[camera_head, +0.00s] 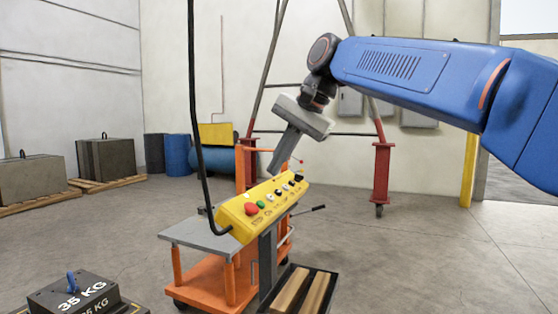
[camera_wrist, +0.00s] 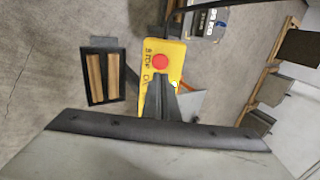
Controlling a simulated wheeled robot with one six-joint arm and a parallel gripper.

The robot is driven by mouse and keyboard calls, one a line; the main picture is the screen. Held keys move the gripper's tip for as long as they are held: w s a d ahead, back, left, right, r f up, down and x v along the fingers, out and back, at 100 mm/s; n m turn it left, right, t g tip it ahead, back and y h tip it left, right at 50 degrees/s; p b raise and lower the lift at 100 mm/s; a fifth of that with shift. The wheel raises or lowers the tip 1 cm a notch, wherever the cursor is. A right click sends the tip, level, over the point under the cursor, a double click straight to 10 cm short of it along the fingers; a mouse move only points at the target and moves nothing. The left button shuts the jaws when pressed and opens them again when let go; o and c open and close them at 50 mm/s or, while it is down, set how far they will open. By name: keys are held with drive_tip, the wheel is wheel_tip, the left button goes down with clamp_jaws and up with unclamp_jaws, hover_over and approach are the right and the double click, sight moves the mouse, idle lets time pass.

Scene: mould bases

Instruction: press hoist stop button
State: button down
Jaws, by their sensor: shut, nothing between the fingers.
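The yellow hoist control pendant (camera_head: 237,217) is tilted in the middle of the head view, on a black cable. Its red button (camera_head: 251,209) is near its lower left end, beside a green button (camera_head: 261,203); several smaller controls run up to the right. In the wrist view the red button (camera_wrist: 160,62) sits on the yellow pendant (camera_wrist: 174,51) with "STOP" lettering beside it. In the wrist view my fingertips (camera_wrist: 169,84) appear just below the red button and hide part of the panel.
An orange cart with a grey top (camera_head: 190,235) stands under the pendant. The black cable (camera_head: 194,95) rises left of my gripper. A red-legged frame (camera_head: 382,172) stands behind. A 35 KG weight block (camera_head: 72,293) is at front left. Open floor lies to the right.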

sight(253, 208)
drive_tip(key=x, duration=1)
drive_tip(key=shift+a+f, duration=0.1)
drive_tip(key=shift+w+a+f, duration=0.1)
drive_tip(key=shift+a+f, duration=0.2)
drive_tip(key=shift+f, duration=0.7)
drive_tip(key=shift+a+f, duration=0.1)
drive_tip(key=v, duration=1.5)
drive_tip(key=shift+w, duration=0.1)
